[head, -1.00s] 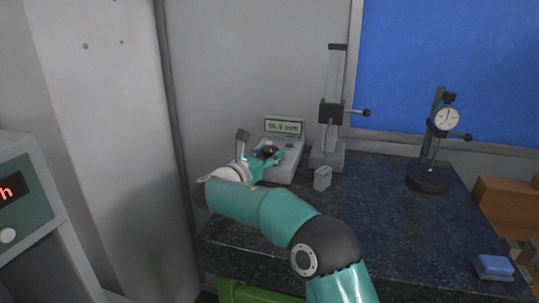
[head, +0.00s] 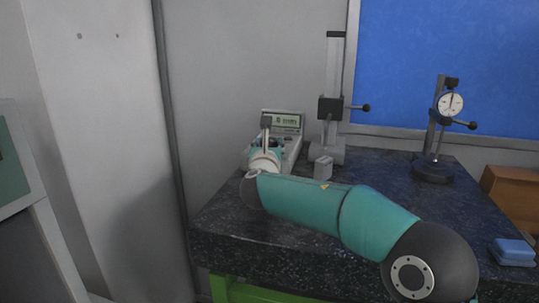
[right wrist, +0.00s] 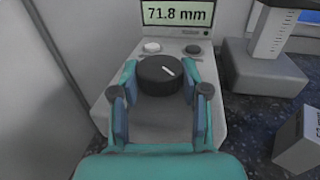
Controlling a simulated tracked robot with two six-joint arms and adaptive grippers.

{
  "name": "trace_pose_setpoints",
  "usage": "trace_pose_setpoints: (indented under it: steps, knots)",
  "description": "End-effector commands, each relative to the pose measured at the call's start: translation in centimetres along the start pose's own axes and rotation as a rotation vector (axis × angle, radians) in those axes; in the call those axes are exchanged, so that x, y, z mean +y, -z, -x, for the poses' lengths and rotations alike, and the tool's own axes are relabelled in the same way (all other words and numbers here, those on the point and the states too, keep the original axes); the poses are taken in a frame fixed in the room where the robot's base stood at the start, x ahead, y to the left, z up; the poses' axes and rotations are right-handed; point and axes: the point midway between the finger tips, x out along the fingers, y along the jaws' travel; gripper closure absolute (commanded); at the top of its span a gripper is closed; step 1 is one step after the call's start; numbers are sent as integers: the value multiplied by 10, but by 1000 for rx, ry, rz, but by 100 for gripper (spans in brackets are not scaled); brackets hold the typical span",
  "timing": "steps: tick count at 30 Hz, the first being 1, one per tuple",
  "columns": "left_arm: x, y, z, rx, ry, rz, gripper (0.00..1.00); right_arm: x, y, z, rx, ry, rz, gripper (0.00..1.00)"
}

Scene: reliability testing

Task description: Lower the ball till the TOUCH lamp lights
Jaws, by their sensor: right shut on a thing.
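A grey control console (head: 292,152) stands at the back left of the dark table, with a screen (head: 286,121) that reads 71.8 mm in the right wrist view (right wrist: 177,15). My right gripper (right wrist: 158,82) is shut on the console's black knob (right wrist: 159,74), one finger on each side; the knob's white mark points to the upper left. A pale round part (right wrist: 152,46) and a dark one (right wrist: 193,49) sit below the screen; neither glows. A column stand with a black carriage (head: 329,108) is beside the console. I cannot make out the ball. My left gripper is not in view.
A small grey block (head: 323,167) lies in front of the stand and shows at the right wrist view's edge (right wrist: 300,145). A dial gauge stand (head: 432,170) and a blue block (head: 514,252) are farther right.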

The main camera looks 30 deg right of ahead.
Motion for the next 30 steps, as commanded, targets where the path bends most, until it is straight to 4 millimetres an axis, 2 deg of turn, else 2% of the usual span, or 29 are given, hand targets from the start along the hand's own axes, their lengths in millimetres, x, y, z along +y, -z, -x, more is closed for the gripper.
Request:
trace_pose_setpoints:
  steps: [3,16,17,21,30]
  knots:
    - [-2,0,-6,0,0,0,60,2,4,1,5,-34,1,90]
    - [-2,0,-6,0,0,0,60,2,3,0,7,-49,2,90]
    - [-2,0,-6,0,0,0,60,2,3,0,7,-49,2,53]
    - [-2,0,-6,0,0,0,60,1,2,0,6,-47,2,30]
    - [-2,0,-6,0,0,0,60,0,1,0,3,-43,1,29]
